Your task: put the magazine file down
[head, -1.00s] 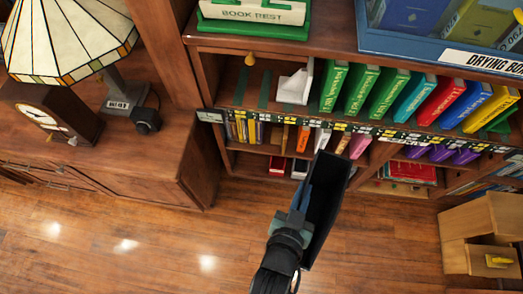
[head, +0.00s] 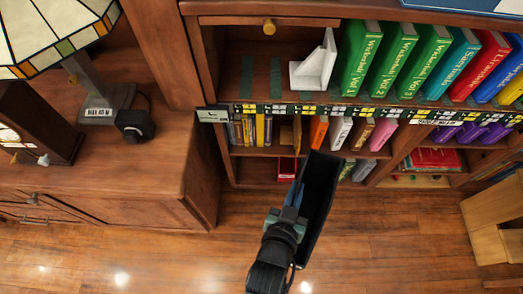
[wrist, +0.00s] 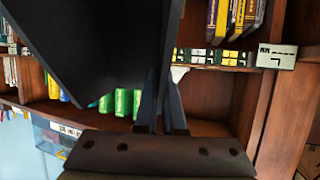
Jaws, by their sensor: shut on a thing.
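The magazine file (head: 321,196) is a dark, tall, open box, held upright but tilted in front of the bookcase in the head view. My gripper (head: 287,217) is shut on its left wall. In the wrist view the dark file (wrist: 95,50) fills the upper left, with my gripper's fingers (wrist: 163,105) on its edge. The file hangs in the air over the floor and hides part of the lower shelf. What the file holds inside cannot be told.
Upper shelf: a white bookend (head: 315,65), green books (head: 361,60) and coloured books; bare shelf with dark green strips (head: 260,78) lies left. A lamp (head: 105,100) and clock (head: 40,130) stand on the left cabinet. A wooden step (head: 488,220) stands right. Floor (head: 150,260) is clear.

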